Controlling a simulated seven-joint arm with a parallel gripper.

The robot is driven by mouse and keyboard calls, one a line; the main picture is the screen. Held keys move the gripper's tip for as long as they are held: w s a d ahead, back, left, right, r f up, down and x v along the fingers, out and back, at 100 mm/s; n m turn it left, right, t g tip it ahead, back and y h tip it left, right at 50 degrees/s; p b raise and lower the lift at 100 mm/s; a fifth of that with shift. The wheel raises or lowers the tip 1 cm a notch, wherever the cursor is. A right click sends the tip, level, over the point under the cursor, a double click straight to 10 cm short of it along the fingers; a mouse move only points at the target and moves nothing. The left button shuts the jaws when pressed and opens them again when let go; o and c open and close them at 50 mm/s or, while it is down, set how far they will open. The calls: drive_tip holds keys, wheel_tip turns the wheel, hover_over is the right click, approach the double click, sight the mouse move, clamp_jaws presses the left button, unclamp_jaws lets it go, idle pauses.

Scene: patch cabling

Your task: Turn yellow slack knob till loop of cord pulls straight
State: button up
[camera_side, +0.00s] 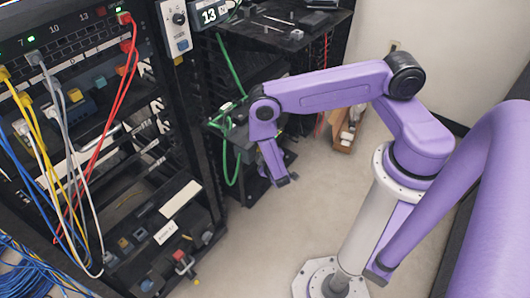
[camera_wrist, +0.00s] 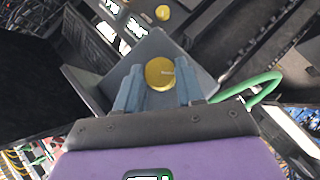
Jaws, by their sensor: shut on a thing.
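In the wrist view, the yellow slack knob (camera_wrist: 159,74) is round and sits in front of a grey plate. My gripper (camera_wrist: 160,82) has its two blue-grey fingers on either side of the knob, shut on it. A green cord (camera_wrist: 262,79) bends in an arc to the right of the gripper. The knob cannot be made out in the side view, where my arm and the dark equipment crowd that spot.
A rack (camera_side: 75,45) with red, yellow, grey and blue cables stands at left. A dark shelf (camera_side: 300,25) with small parts is at the back. A cardboard box (camera_side: 346,130) is on the floor. A second yellow round piece (camera_wrist: 162,12) shows farther off. Floor in front is clear.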

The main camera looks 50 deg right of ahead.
drive_tip(key=m+y, duration=0.4)
drive_tip(key=y, duration=0.2)
drive_tip(key=d+m+t+y, duration=0.1)
drive_tip(key=m+y, duration=0.3)
drive_tip(key=y, duration=0.3)
drive_tip(key=d+m+y, duration=0.1)
drive_tip(key=m+y, duration=0.3)
drive_tip(key=y, duration=0.3)
drive_tip(key=shift+d+f+m+t, duration=0.25)
drive_tip(key=shift+f+m+t, duration=0.05)
drive_tip(key=shift+m+t, duration=0.1)
idle(0.4)
idle(0.4)
drive_tip(key=o, duration=1)
drive_tip(key=shift+o, duration=0.2)
drive_tip(key=v, duration=1.7)
drive_tip(key=shift+d+f, duration=0.15)
drive_tip(key=shift+f, duration=0.15)
